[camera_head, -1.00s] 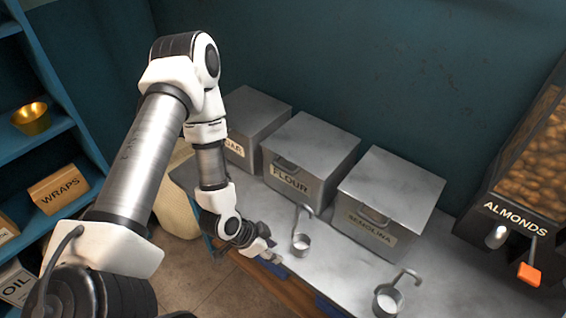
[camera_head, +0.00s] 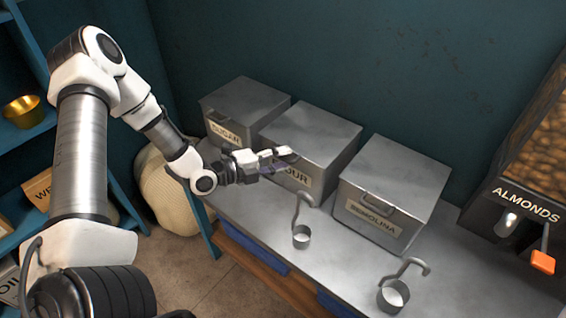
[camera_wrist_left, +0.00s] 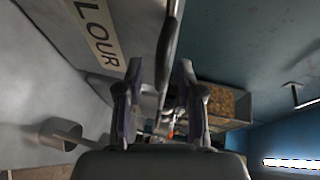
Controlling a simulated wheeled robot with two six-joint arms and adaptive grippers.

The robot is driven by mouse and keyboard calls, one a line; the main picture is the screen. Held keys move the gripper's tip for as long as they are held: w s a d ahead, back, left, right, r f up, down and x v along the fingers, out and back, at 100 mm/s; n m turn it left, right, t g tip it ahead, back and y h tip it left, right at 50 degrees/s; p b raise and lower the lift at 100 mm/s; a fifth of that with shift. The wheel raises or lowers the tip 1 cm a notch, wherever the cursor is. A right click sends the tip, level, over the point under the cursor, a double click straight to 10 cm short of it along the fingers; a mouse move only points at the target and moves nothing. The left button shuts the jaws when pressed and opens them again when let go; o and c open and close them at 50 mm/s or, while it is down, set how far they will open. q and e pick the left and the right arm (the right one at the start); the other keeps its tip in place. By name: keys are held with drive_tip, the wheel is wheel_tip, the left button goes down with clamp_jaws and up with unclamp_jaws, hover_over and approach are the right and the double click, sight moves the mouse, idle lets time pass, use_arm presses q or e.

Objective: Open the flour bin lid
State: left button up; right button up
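The flour bin (camera_head: 325,140) is a grey metal box with a flat lid (camera_head: 315,125), which is closed. It stands between the sugar bin (camera_head: 240,110) and the semolina bin (camera_head: 390,190). My left gripper (camera_head: 283,160) is at the upper front of the flour bin and hides its handle and part of its label in the head view. In the left wrist view the flour label (camera_wrist_left: 97,30) is at upper left. My left gripper's fingers (camera_wrist_left: 158,95) are apart there, with a dark bar, seemingly the handle or lid edge (camera_wrist_left: 168,40), reaching down between them. I cannot tell whether they touch it. My right gripper is not in view.
Metal scoops stand on the counter (camera_head: 340,265), one before the flour bin (camera_head: 301,237) and one before the semolina bin (camera_head: 393,295). An almond dispenser (camera_head: 525,190) is at right. Blue shelves (camera_head: 30,140) are at left, with a sack (camera_head: 165,195) beside the counter.

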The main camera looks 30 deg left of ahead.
use_arm(q)
drive_tip(key=shift+w+d, duration=0.2)
drive_tip(key=shift+w, duration=0.2)
clamp_jaws()
